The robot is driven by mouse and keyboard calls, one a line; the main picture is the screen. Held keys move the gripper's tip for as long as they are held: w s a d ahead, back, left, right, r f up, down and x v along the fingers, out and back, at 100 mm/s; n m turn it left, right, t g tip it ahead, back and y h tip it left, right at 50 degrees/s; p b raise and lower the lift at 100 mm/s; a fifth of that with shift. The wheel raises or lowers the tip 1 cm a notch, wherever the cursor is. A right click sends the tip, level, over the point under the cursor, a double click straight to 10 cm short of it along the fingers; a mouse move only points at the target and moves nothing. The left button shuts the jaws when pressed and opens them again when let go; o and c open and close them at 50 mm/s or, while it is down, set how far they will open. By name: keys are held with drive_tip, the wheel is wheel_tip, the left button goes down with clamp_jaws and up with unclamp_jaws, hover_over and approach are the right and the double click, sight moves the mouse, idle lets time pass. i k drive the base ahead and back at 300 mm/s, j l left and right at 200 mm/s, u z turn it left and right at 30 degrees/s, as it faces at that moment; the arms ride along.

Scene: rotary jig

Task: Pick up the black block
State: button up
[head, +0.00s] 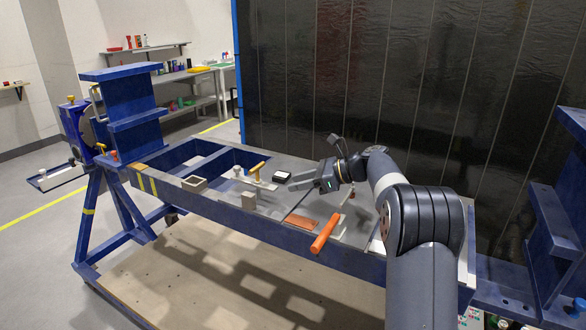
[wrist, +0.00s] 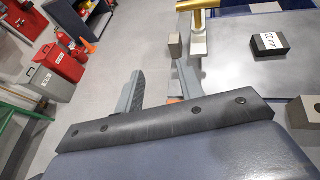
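The black block (head: 281,176) lies on the grey top of the blue jig table in the head view, just left of my gripper (head: 298,182). In the wrist view the black block (wrist: 270,48) shows a white label on its top and lies flat, to the right of my gripper (wrist: 160,75). The two fingers stand apart with nothing between them, so the gripper is open and empty. The block is outside the gap and not touched in the wrist view.
A yellow-handled clamp (head: 257,170) stands left of the block, with a small grey block (head: 249,201) near the front edge. A hollow square piece (head: 194,184) lies farther left. An orange handle (head: 325,233) sticks out at the front edge.

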sight(281, 177)
drive_tip(key=i+j+z, duration=0.25)
drive_tip(key=j+z, duration=0.15)
drive_tip(key=j, duration=0.3)
drive_tip(key=i+j+z, duration=0.1)
drive_tip(key=j+z, duration=0.25)
drive_tip(key=j, duration=0.35)
drive_tip(key=j+z, duration=0.4)
drive_tip(key=j, duration=0.4)
